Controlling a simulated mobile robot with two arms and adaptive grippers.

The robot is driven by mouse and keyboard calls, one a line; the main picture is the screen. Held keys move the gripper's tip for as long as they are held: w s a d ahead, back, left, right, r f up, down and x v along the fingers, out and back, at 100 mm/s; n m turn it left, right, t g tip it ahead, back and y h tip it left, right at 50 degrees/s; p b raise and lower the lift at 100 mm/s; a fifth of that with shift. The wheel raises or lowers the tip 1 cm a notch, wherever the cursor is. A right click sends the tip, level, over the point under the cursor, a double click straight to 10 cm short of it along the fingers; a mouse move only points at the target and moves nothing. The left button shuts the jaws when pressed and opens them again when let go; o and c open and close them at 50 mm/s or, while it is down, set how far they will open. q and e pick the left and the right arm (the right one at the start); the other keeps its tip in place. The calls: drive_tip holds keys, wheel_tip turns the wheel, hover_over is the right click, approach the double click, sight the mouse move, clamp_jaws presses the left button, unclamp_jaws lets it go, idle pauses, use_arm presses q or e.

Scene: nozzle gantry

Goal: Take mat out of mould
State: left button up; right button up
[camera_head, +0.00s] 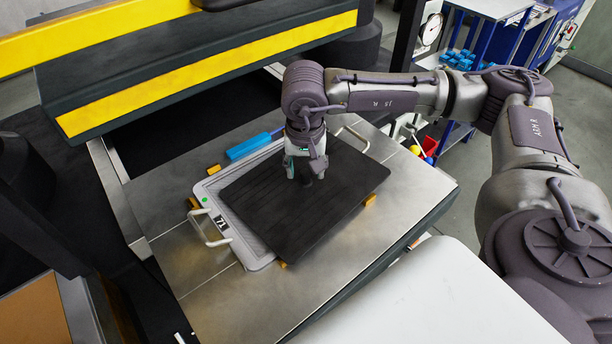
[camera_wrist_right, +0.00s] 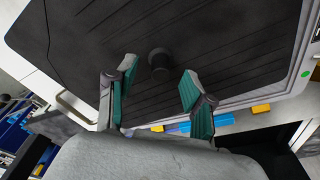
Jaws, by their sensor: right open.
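The black ribbed mat (camera_head: 345,185) lies skewed over the grey mould (camera_head: 262,258), covering most of it and overhanging its right side. The mat also shows in the right wrist view (camera_wrist_right: 220,35). A short black knob (camera_wrist_right: 160,62) stands up from the mat. My right gripper (camera_head: 308,174) is over the mat. In the right wrist view its green-padded fingers (camera_wrist_right: 158,90) are spread, with the knob between and just beyond them. Nothing is held. My left gripper does not show.
The mould has a metal handle (camera_head: 209,228) at its left and sits on a steel table (camera_head: 225,303) among yellow blocks. A blue block (camera_head: 248,146) lies behind it. A yellow-striped beam (camera_head: 200,78) hangs at the back. A white surface (camera_head: 440,300) is in front.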

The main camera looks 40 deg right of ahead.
drive_tip(key=shift+w+d+f, duration=0.1)
drive_tip(key=shift+w+f, duration=0.05)
drive_tip(key=shift+f, duration=0.75)
drive_tip(key=shift+r, duration=0.1)
clamp_jaws()
